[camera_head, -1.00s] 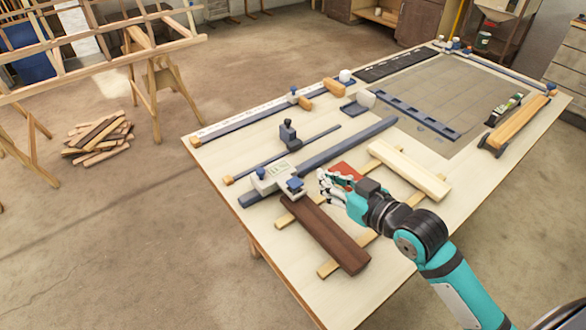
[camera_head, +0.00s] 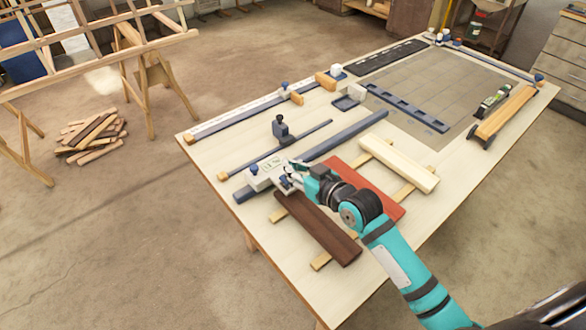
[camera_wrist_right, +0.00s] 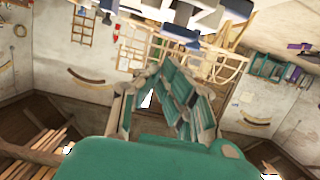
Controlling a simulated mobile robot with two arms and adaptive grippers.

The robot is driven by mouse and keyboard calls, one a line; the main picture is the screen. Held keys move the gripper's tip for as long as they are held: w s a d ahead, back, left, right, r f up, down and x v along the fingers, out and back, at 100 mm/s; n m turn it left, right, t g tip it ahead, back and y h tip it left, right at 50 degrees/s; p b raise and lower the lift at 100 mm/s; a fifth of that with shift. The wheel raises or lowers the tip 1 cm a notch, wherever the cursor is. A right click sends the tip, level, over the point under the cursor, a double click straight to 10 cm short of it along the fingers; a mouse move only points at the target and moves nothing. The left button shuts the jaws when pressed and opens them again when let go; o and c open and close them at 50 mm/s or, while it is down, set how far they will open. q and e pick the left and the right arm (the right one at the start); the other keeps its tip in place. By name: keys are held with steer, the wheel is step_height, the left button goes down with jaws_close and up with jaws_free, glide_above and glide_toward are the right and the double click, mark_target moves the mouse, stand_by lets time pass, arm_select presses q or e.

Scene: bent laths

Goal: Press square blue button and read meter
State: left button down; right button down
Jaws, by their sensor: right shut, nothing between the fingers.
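The meter (camera_head: 264,175) is a pale box with a small greenish display, standing on the dark blue bar near the table's left edge. A blue knob (camera_head: 254,169) stands on its left end. The display's reading is too small to make out. My right gripper (camera_head: 291,179) is shut and empty at the meter's right end. It covers the place where the square blue button is, so I cannot tell whether they touch. In the right wrist view, the gripper's fingers (camera_wrist_right: 165,98) point up toward blurred pale and blue parts at the top edge. My left gripper is not in view.
A dark brown board (camera_head: 318,228), a red board (camera_head: 385,200) and a cream board (camera_head: 400,165) lie on light strips beside the meter. A level (camera_head: 494,100) lies at the far right. Bare tabletop (camera_head: 235,150) lies at left.

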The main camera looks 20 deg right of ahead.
mark_target(294, 188)
steer(key=shift+s+f, duration=0.1)
steer(key=shift+f, duration=0.65)
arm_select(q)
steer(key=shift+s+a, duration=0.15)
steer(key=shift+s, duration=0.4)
arm_select(e)
steer(key=shift+f, duration=0.15)
steer(key=shift+f+b, duration=0.3)
steer(key=shift+f, duration=0.55)
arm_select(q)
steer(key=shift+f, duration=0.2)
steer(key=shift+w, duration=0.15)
arm_select(e)
steer(key=shift+s+f, duration=0.1)
steer(key=shift+f, duration=0.05)
